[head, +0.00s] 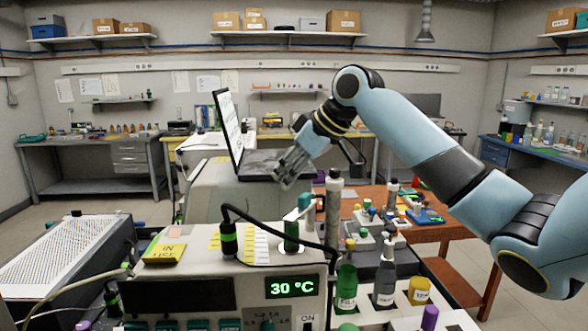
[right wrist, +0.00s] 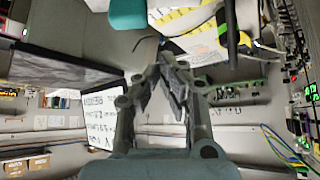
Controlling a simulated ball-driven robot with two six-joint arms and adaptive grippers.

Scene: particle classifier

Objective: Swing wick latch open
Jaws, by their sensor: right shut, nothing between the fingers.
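My right gripper (head: 284,180) is shut and empty. It hangs in the air in front of the laptop, above and slightly left of a teal piece. Its closed fingertips also show in the right wrist view (right wrist: 165,62). The teal piece (head: 305,200) sits at the top of the white instrument, beside an upright grey post (head: 333,210); it may be the wick latch, but I cannot tell for certain. A teal part also shows at the top of the right wrist view (right wrist: 127,14), apart from the fingers. My left gripper is not in view.
The white instrument (head: 210,270) has a green 30 °C display (head: 292,287) and a black cable looping over its top. An open laptop (head: 232,130) stands behind it. Bottles and a green cup (head: 346,287) crowd the right side.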

